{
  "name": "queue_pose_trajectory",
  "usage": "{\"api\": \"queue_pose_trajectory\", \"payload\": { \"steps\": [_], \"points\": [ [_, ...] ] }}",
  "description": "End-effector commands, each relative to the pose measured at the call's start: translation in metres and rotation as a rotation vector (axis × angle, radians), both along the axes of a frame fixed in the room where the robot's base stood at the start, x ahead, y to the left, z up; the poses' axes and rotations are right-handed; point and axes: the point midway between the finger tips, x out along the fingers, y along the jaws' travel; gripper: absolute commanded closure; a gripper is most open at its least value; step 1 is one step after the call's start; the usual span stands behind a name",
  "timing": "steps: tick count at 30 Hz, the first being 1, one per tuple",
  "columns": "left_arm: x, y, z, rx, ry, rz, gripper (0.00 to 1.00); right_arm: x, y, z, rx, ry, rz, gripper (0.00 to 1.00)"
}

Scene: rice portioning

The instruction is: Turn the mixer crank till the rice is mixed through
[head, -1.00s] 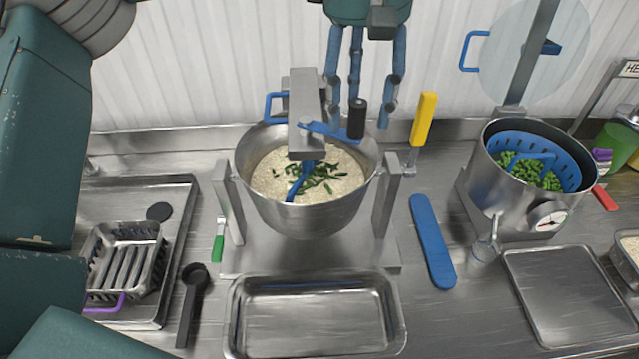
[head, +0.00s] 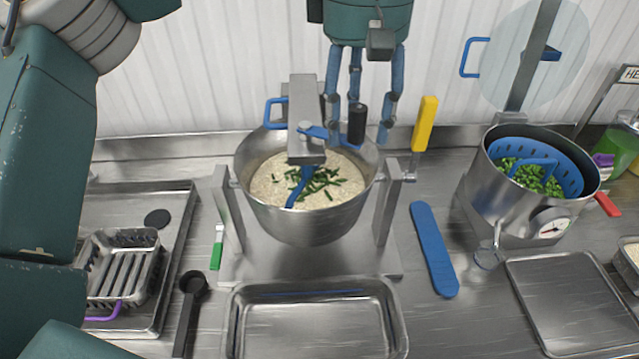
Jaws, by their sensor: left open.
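The steel mixer bowl (head: 310,222) sits in its stand at the middle of the counter. White rice (head: 268,185) fills its lower part, with green pieces (head: 322,181) gathered in a patch on top. A blue paddle (head: 299,190) reaches into the rice from the steel bridge (head: 306,105). The blue crank arm (head: 318,132) points right and carries an upright black knob (head: 356,118). My left gripper (head: 361,132) hangs from above, open, its blue fingers pointing down on either side of the knob in the picture. I cannot tell whether they touch it. My right gripper is out of view.
An empty steel tray (head: 315,288) lies in front of the mixer. A blue spatula (head: 434,250) and a yellow-handled tool (head: 425,124) are to its right. A pot (head: 525,215) with peas stands farther right. A black scoop (head: 187,310) and slotted basket (head: 115,233) are left.

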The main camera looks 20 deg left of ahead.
Motion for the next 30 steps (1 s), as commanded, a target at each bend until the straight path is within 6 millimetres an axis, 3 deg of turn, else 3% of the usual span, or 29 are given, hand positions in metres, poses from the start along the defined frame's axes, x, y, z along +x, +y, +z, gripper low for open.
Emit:
{"api": "queue_pose_trajectory", "payload": {
  "steps": [14,30],
  "points": [
    [0.0,0.0,-0.015,-0.002,0.001,0.0,0.5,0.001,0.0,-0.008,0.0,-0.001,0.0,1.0],
    [0.0,0.0,-0.01,-0.001,0.001,0.0,0.5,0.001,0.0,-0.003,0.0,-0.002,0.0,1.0]
  ]
}}
